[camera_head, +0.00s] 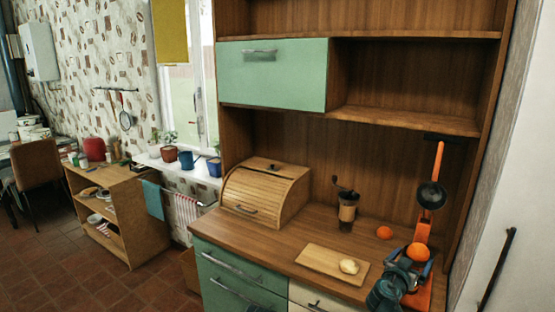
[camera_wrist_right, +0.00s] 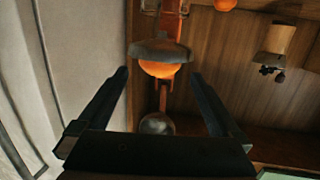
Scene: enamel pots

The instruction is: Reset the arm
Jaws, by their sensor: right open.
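My right gripper (camera_head: 408,268) is low at the right of the head view, over the counter's front right part. Its two dark fingers are apart with nothing held between them in the right wrist view (camera_wrist_right: 160,75). Just beyond them is the orange juicer (camera_head: 438,165), with a dark press cup (camera_head: 431,195) on its upright. An orange (camera_head: 417,252) sits low on the juicer, close to the fingers; whether they touch it is unclear. The wrist view shows this orange (camera_wrist_right: 158,70) against a dark dome-shaped part (camera_wrist_right: 160,50). My left gripper is not in view.
Shelves overhang the counter. A pale wall (camera_head: 510,200) bounds the right side.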

